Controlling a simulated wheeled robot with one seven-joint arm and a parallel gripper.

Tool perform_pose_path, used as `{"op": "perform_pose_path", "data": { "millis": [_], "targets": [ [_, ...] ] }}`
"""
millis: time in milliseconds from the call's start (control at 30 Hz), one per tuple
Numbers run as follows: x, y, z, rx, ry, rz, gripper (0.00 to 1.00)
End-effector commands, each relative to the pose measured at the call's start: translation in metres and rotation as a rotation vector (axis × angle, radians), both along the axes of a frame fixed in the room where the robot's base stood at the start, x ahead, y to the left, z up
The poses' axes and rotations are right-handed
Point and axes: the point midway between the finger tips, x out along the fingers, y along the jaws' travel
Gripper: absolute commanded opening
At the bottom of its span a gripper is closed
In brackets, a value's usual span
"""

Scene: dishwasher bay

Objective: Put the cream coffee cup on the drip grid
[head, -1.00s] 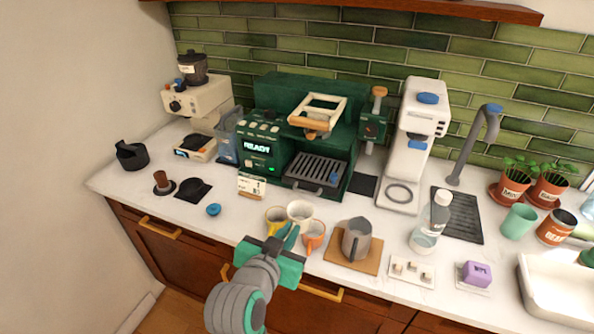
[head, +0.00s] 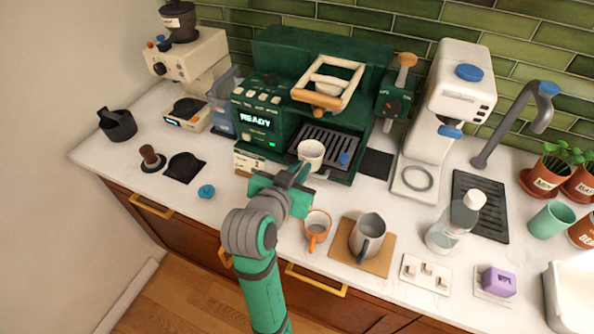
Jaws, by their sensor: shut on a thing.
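The cream coffee cup (head: 311,153) is upright in my gripper (head: 299,173), at the front of the green espresso machine (head: 300,65). My gripper is shut on the cup's near side, and the fingertips are partly hidden. The dark slatted drip grid (head: 333,139) lies in the machine's base, just behind and to the right of the cup. The cup overlaps the grid's front left part in the picture. I cannot tell whether it touches the grid.
An orange cup (head: 317,228) stands right of my gripper. A grey pitcher (head: 368,236) sits on a wooden board (head: 342,253). A blue-handled item (head: 343,159) is by the grid's right front. A portafilter-like frame (head: 328,84) is above the grid.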

Motion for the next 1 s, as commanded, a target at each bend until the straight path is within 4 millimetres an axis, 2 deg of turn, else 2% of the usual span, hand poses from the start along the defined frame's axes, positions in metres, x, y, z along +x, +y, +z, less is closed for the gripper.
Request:
{"op": "perform_pose_path", "data": {
  "millis": [500,1000],
  "targets": [
    [0.045,-0.011,-0.013,0.001,-0.001,0.005,0.0],
    [0.09,-0.027,-0.013,0.001,-0.003,0.002,0.0]
  ]
}}
